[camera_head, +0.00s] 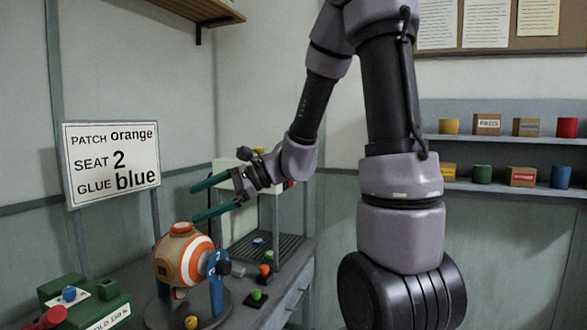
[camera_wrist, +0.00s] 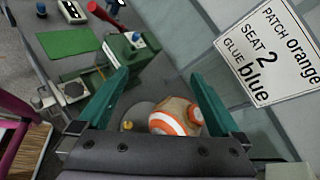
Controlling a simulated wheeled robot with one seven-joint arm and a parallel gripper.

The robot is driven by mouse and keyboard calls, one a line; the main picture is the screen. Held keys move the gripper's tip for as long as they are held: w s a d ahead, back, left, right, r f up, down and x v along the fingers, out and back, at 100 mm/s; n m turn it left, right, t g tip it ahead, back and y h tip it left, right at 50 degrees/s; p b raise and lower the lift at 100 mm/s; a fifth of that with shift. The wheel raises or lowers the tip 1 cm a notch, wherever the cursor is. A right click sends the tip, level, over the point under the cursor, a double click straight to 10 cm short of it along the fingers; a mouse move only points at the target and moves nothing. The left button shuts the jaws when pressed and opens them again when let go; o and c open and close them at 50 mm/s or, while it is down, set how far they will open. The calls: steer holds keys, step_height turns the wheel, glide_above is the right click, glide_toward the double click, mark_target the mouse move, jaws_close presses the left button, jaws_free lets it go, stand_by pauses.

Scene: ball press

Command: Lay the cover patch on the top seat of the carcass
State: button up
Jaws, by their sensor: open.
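The carcass (camera_head: 183,262) is a tan ball with orange and white bands, held in a blue-sided stand on a dark round base; it also shows in the wrist view (camera_wrist: 168,118). A small orange round piece (camera_head: 182,228) sits at the ball's top and looks like the cover patch; it also shows in the wrist view (camera_wrist: 194,114). I cannot tell how flat it lies. My gripper (camera_head: 194,205) has long teal fingers, spread apart and empty, above the ball and apart from it. The fingers also show in the wrist view (camera_wrist: 160,76).
A sign (camera_head: 112,160) behind the ball reads patch orange, seat 2, glue blue. A green box (camera_head: 92,302) with a blue knob stands at left, near a red handle (camera_head: 52,316). A grey frame with a slatted rack (camera_head: 268,248) and coloured buttons are right of the ball.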

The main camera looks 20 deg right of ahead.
steer(key=s+d+r+n+t+h, duration=0.2)
steer(key=s+d+r+n+h, duration=0.2)
steer(key=d, duration=0.4)
steer(key=s+d+r+n+t+h, duration=0.1)
steer(key=s+d+r+n+h, duration=0.3)
steer(key=s+d, duration=0.5)
steer(key=n+h, duration=0.2)
steer(key=h, duration=0.1)
steer(key=shift+r+t, duration=0.35)
steer(key=shift+t, duration=0.05)
